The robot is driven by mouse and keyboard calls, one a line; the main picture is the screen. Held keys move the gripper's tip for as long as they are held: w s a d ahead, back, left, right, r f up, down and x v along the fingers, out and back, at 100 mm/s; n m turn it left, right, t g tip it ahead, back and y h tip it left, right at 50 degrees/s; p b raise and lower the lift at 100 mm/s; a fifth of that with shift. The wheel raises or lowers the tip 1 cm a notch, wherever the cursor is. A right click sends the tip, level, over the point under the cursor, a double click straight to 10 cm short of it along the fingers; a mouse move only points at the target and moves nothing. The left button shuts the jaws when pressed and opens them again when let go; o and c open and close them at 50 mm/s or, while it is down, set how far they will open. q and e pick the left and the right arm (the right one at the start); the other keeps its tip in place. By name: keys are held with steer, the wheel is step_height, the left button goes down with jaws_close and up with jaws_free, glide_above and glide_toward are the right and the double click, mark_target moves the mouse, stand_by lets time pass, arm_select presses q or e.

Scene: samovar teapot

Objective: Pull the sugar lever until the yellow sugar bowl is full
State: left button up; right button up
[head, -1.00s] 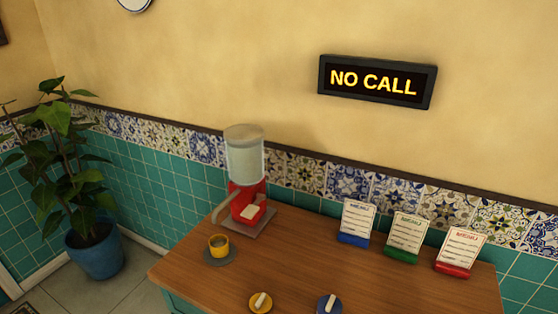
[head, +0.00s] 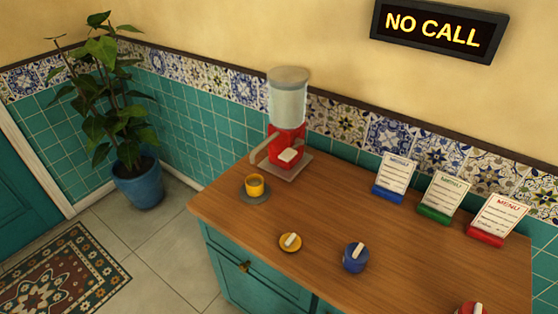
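A sugar dispenser with a clear, pale-filled tank (head: 288,103) and a red body (head: 290,137) stands on a grey base plate (head: 297,172) against the wall. A beige arm (head: 262,149) reaches from it toward the left, and a pale tab (head: 288,155) sits at its front; I cannot tell which is the lever. The open yellow bowl (head: 254,187) stands on a grey round plate (head: 266,198) in front of the dispenser. How full it is I cannot tell. Neither gripper is in view.
A red one (head: 464,309) is cut off below. Blue, green and red menu stands (head: 485,237) line the back. A potted plant (head: 137,187) stands left.

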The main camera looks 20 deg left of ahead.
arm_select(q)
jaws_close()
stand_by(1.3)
